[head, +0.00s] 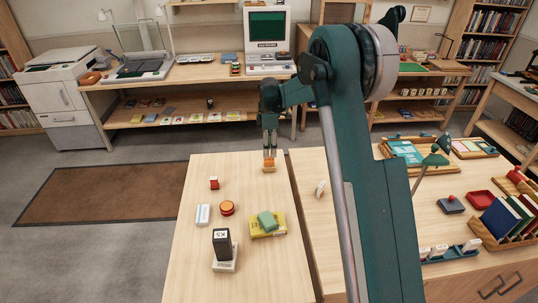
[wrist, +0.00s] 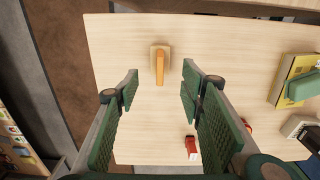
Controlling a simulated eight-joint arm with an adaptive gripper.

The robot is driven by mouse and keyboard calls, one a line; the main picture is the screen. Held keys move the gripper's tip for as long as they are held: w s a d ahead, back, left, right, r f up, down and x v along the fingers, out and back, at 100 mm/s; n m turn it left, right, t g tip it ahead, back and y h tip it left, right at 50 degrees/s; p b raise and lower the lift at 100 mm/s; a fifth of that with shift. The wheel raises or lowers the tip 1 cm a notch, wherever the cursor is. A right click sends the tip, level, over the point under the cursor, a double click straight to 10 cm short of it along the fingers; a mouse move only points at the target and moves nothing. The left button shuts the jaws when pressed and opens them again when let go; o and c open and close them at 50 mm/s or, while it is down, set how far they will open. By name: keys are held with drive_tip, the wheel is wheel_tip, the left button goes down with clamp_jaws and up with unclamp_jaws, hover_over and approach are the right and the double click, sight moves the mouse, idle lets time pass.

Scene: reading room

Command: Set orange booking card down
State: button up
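The orange booking card (wrist: 160,68) stands on edge in a small pale wooden holder (wrist: 154,50) near the table edge in the wrist view. In the head view the card (head: 269,161) is at the far end of the near-left table, just below my gripper (head: 270,151). In the wrist view my gripper (wrist: 160,84) is open, with its green fingers wide apart on either side of the card's line. Neither finger touches the card, and nothing is held.
On the same table (head: 200,260) are a small red object (head: 214,183), a round orange-red object (head: 227,208), a white-blue box (head: 203,215), a yellow book (head: 257,232) with a green block (head: 267,221), and a dark stamp-like object (head: 222,243). Bare wood surrounds the holder.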

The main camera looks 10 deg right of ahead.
drive_tip(key=shift+r, duration=0.9)
drive_tip(key=shift+s+d+r, duration=0.15)
drive_tip(key=shift+s+r, duration=0.15)
drive_tip(key=shift+r, duration=0.2)
drive_tip(key=s+d+r+m+t, duration=0.2)
drive_tip(key=s+d+r+m, duration=0.2)
drive_tip(key=s+r, duration=0.75)
drive_tip(key=s+d+r+m+t, duration=0.1)
drive_tip(key=s+d+r+m, duration=0.3)
drive_tip(key=s+r, duration=0.75)
drive_tip(key=s+d+f+m+t, duration=0.2)
drive_tip(key=s+m, duration=0.3)
drive_tip(key=s, duration=1)
drive_tip(key=s+d+f+m+t, duration=0.1)
drive_tip(key=s+m, duration=0.4)
drive_tip(key=s, duration=1.1)
wheel_tip(320, 180, down, 2)
drive_tip(key=shift+s+d+t, duration=0.3)
drive_tip(key=shift+d+t, duration=0.1)
drive_tip(key=shift+t, duration=0.2)
